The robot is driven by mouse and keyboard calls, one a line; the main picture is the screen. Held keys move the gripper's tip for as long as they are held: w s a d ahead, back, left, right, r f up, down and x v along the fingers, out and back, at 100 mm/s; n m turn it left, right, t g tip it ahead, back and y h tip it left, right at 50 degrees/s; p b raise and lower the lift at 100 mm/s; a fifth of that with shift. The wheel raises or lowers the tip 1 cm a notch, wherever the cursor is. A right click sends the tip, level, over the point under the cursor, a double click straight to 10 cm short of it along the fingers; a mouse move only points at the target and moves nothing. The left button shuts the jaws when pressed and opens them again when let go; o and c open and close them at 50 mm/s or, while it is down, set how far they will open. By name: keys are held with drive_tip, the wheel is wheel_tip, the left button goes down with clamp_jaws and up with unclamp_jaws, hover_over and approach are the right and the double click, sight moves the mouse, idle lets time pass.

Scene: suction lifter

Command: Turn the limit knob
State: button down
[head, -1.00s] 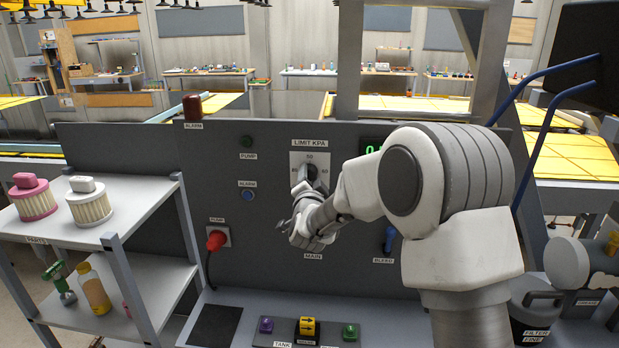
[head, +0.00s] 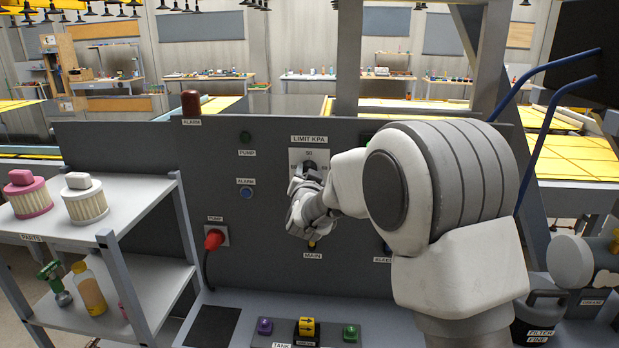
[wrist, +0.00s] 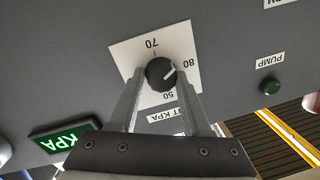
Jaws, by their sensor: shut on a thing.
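The limit knob (wrist: 160,73) is a round black knob with a white pointer line, set on a white dial plate (wrist: 125,52). In the wrist view the pointer is aimed toward the 80 mark. My gripper (wrist: 162,82) is shut on the knob, one finger on each side of it. In the head view the dial plate (head: 309,155) sits under the LIMIT KPA label (head: 309,139) on the grey panel, and my gripper covers much of the knob from below.
A green KPA display (wrist: 65,142) and a green pump lamp (wrist: 269,86) flank the dial. A parts shelf (head: 135,190) stands at left. My arm hides the panel's right part.

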drive_tip(key=n, duration=0.1)
drive_tip(key=n+p, duration=0.1)
drive_tip(key=n, duration=0.1)
drive_tip(key=n+p, duration=0.1)
drive_tip(key=n, duration=0.1)
drive_tip(key=shift+a+r, duration=0.3)
drive_tip(key=shift+r, duration=0.05)
drive_tip(key=n+h+p, duration=0.1)
drive_tip(key=n+p, duration=0.1)
drive_tip(key=n, duration=0.2)
drive_tip(key=shift+n+g+p, duration=0.3)
drive_tip(key=shift+p, duration=0.1)
drive_tip(key=shift+f+n+p, duration=0.2)
drive_tip(key=shift+n+p, duration=0.25)
drive_tip(key=shift+n, duration=0.25)
drive_tip(key=shift+h, duration=0.3)
drive_tip(key=shift+f, duration=0.1)
drive_tip(key=shift+c, duration=2.1)
unclamp_jaws()
drive_tip(key=s+r+b, duration=0.1)
drive_tip(key=s+b, duration=0.1)
drive_tip(key=s, duration=1.5)
drive_tip(key=shift+s+a+r, duration=0.2)
drive_tip(key=shift+a+r, duration=0.05)
drive_tip(key=shift+r, duration=0.15)
